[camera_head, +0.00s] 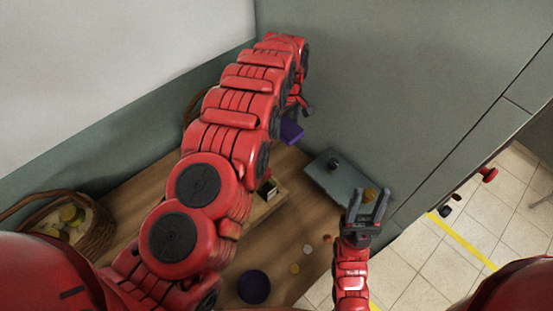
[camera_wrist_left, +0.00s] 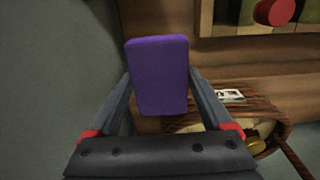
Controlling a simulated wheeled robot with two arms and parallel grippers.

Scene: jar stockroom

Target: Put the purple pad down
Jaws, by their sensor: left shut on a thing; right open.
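The purple pad (camera_wrist_left: 158,76) is a flat rounded block held upright between the fingers of my left gripper (camera_wrist_left: 160,95) in the left wrist view. In the head view the pad (camera_head: 291,131) hangs near the back wall, at the far end of the wooden table (camera_head: 130,200); whether it touches anything below cannot be told. My left gripper (camera_head: 298,105) is partly hidden there by its own arm. My right gripper (camera_head: 369,207) is open and empty, over the near edge of a grey tray (camera_head: 325,178).
A wicker basket (camera_head: 90,235) stands at the left. A purple round thing (camera_head: 253,287) and several small discs lie on the near table. Grey walls close off the back and right.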

